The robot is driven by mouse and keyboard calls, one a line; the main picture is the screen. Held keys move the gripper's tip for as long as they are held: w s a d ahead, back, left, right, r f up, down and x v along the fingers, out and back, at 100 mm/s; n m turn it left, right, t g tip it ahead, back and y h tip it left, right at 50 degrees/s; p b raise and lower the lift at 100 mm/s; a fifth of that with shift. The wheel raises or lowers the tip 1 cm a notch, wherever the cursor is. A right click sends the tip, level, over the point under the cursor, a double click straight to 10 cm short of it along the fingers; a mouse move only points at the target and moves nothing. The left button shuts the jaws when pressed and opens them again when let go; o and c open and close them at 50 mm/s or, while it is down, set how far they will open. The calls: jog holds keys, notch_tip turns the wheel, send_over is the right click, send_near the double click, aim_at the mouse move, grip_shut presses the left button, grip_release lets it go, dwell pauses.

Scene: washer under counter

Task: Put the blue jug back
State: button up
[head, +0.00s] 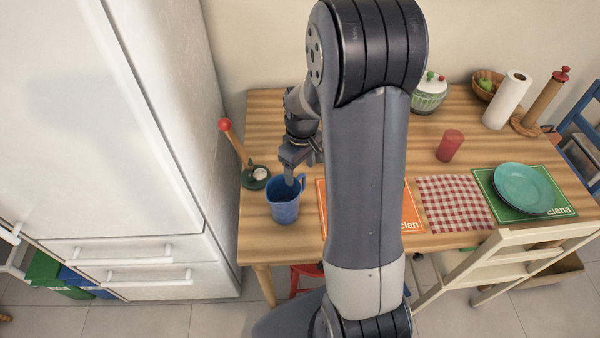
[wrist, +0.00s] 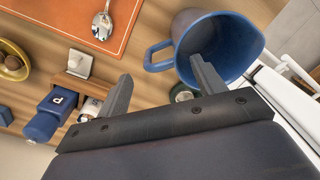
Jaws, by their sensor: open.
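The blue jug (head: 284,207) stands upright on the wooden table near its left front edge, with its handle toward the back right. In the wrist view the jug (wrist: 238,30) shows its open mouth at upper right, its handle (wrist: 157,56) pointing left. My gripper (head: 290,177) is at the jug's rim, pointing down, and its jaws are open. In the wrist view my gripper (wrist: 160,82) has one finger overlapping the jug's mouth and the other left of the handle. I cannot tell whether a finger touches the jug or is inside it.
A stand with a red-topped stick (head: 231,140) is just behind the jug. An orange placemat (head: 410,214) lies to its right, partly hidden by my arm. The white fridge (head: 110,120) is left of the table. A blue item marked P (wrist: 50,112) is near my gripper.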

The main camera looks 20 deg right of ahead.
notch_tip(320, 180, up, 9)
jog(key=shift+r, duration=0.2)
jog(key=shift+d, duration=0.1)
